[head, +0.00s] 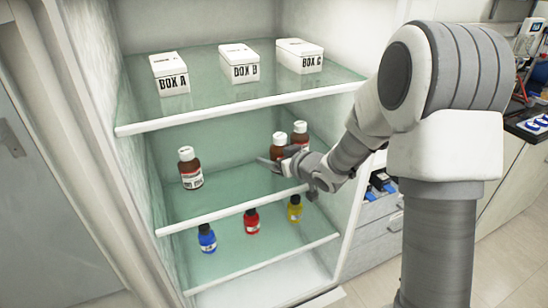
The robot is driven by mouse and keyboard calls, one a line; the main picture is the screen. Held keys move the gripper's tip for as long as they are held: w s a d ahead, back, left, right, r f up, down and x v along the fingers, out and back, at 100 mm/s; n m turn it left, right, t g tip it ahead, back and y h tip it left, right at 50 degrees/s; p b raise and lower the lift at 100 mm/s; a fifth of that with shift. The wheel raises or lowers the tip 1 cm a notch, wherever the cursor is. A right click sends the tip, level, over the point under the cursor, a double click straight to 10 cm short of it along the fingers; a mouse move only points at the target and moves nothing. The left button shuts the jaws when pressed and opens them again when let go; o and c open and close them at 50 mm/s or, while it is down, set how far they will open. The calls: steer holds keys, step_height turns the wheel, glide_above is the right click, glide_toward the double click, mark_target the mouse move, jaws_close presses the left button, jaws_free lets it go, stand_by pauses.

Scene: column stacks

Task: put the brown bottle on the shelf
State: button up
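Three brown bottles with white caps and labels show at the middle glass shelf (228,197). One brown bottle (191,175) stands upright at the left. Another brown bottle (278,147) is right of centre, with its lower part hidden by my gripper. A third brown bottle (300,136) is just to its right and farther back, its lower part also hidden. My gripper (272,163) reaches in from the right, its fingers pointing left at the middle brown bottle. I cannot tell whether the fingers hold this bottle or are only in front of it.
White boxes A (170,75), B (240,64) and C (300,56) stand on the top shelf (205,97). Blue (207,239), red (252,222) and yellow (294,208) bottles stand on the lower shelf (270,248). The middle shelf is bare between the left bottle and my gripper.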

steer(key=shift+r, duration=0.1)
steer(key=shift+r, duration=0.2)
steer(key=p+v, duration=0.2)
steer(key=v, duration=1)
steer(key=shift+w, duration=0.1)
steer(key=shift+d+r+h, duration=0.2)
steer(key=shift+d+h, duration=0.05)
steer(key=shift+h, duration=0.05)
steer(key=s+d+r+m+g+h, duration=0.1)
steer(key=s+d+r+m+h, duration=0.4)
steer(key=s+d+r+h, duration=0.35)
steer(key=s+a+g+y, duration=0.1)
steer(key=s+g, duration=0.1)
steer(key=s, duration=0.6)
steer(key=s+a+m+g+y, duration=0.1)
steer(key=s+g, duration=0.2)
steer(key=s, duration=0.6)
steer(key=shift+s+a, duration=0.15)
steer(key=shift+a, duration=0.25)
